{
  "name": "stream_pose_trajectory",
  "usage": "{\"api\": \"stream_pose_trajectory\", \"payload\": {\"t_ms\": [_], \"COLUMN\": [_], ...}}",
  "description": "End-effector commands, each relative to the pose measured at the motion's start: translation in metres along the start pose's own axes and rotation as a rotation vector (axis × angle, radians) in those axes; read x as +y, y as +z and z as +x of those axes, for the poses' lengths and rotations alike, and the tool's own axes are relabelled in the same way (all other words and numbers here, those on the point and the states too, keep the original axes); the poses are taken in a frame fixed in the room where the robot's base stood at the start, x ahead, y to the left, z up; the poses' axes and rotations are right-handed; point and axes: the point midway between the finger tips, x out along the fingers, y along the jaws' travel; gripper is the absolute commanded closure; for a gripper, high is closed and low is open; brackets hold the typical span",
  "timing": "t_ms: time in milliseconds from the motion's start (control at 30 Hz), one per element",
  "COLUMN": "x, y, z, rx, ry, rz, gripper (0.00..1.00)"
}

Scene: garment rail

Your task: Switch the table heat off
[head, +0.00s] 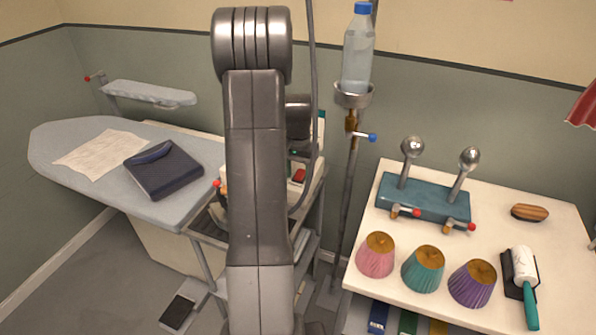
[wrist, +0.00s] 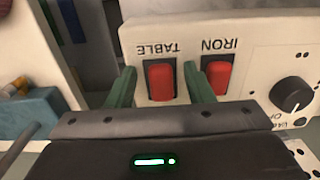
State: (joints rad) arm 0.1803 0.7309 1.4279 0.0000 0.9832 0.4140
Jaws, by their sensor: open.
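The red TABLE switch (wrist: 160,84) sits on the pale control panel (wrist: 262,62), its label upside down in the wrist view. My gripper (wrist: 160,70) is open and empty, one green finger on each side of this switch. I cannot tell whether the fingers touch the panel, nor which way the switch is set. The red IRON switch (wrist: 217,77) is just right of the right finger. In the head view, my arm hides most of the panel and the gripper; a red switch (head: 299,176) shows beside it. The ironing table (head: 75,185) is at left.
A black knob (wrist: 291,94) is on the panel's right. A water bottle (head: 358,55) stands on a pole. A white table (head: 565,275) at right holds lampshades and tools.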

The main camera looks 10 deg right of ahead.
Motion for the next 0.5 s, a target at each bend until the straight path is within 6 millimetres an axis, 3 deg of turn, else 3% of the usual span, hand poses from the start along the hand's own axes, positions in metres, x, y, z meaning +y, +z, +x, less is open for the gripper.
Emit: {"api": "stream_pose_trajectory", "payload": {"t_ms": [200, 433, 500], "x": [0.0, 0.0, 0.0], "y": [0.0, -0.0001, -0.0002], "z": [0.0003, 0.0001, -0.0001], "rx": [0.0, 0.0, 0.0], "ry": [0.0, 0.0, 0.0], "rz": [0.0, 0.0, 0.0], "gripper": [0.53, 0.97, 0.97]}}
